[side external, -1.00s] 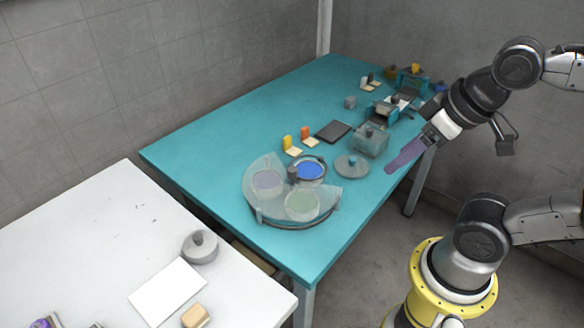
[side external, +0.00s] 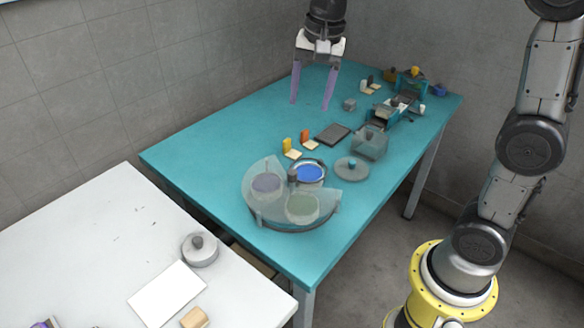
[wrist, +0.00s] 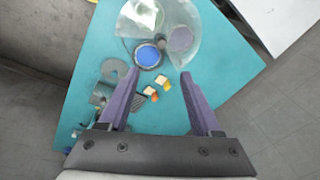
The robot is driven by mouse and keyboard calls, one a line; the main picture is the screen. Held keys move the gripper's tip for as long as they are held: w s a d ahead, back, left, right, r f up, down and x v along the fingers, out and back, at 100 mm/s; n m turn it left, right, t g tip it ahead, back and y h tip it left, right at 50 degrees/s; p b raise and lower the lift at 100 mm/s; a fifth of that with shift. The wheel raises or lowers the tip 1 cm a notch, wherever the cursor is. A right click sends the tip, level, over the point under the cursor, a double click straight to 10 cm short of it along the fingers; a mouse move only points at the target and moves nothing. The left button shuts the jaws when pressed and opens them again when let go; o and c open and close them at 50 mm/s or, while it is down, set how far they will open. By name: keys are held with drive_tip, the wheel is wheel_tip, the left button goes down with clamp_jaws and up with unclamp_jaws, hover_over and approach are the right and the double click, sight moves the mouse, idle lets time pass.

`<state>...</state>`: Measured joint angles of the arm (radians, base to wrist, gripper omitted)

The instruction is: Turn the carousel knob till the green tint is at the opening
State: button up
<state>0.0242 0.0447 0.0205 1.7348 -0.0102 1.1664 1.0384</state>
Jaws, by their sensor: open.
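The carousel (side external: 283,218) is a round device under a clear cover near the front of the teal table. Its blue tint (side external: 309,172) sits in the uncovered opening at the back right. The green tint (side external: 302,206) is under the cover at the front, and a greyish purple tint (side external: 266,184) is under it at the left. The dark knob (side external: 292,175) stands near the middle. The blue tint also shows in the wrist view (wrist: 148,56), with the knob (wrist: 161,43) beside it. My gripper (side external: 312,106) is open and empty, pointing down above the table, apart from the carousel.
Yellow (side external: 288,146) and orange (side external: 306,137) blocks on pale bases stand behind the carousel. A dark flat pad (side external: 333,133), a grey lidded disc (side external: 352,168) and a clear box (side external: 370,143) lie to the right. The table's left part is clear. A white table (side external: 100,240) stands nearby.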

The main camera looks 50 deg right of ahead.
drive_tip(key=w+f+g, duration=0.1)
drive_tip(key=w+f, duration=0.4)
drive_tip(key=g, duration=0.1)
approach(292, 172)
wheel_tip(292, 172, down, 9)
drive_tip(key=shift+d+r, duration=0.1)
clamp_jaws()
idle(0.3)
